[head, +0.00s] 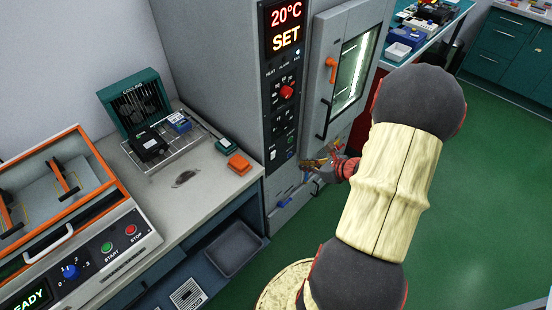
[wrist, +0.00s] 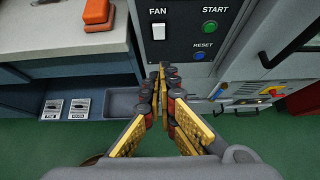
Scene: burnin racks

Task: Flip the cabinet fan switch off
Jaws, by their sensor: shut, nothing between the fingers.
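The cabinet fan switch (wrist: 158,31) is a small white rocker under the word FAN on the dark control panel (wrist: 182,50). In the head view the switch (head: 272,155) sits low on the panel's left side. I cannot tell which way it is tipped. My gripper (wrist: 161,72) is shut and empty, its fingertips together just below the switch in the wrist view and apart from it in the picture. In the head view my gripper (head: 312,164) is to the right of the panel's lower end, partly hidden by my arm.
A green START button (wrist: 210,27) and a blue RESET button (wrist: 200,56) sit right of the switch. The cabinet door (head: 333,75) has an orange latch (head: 331,70) and dark handle. A bench (head: 190,185) with an orange block (head: 238,164) stands left.

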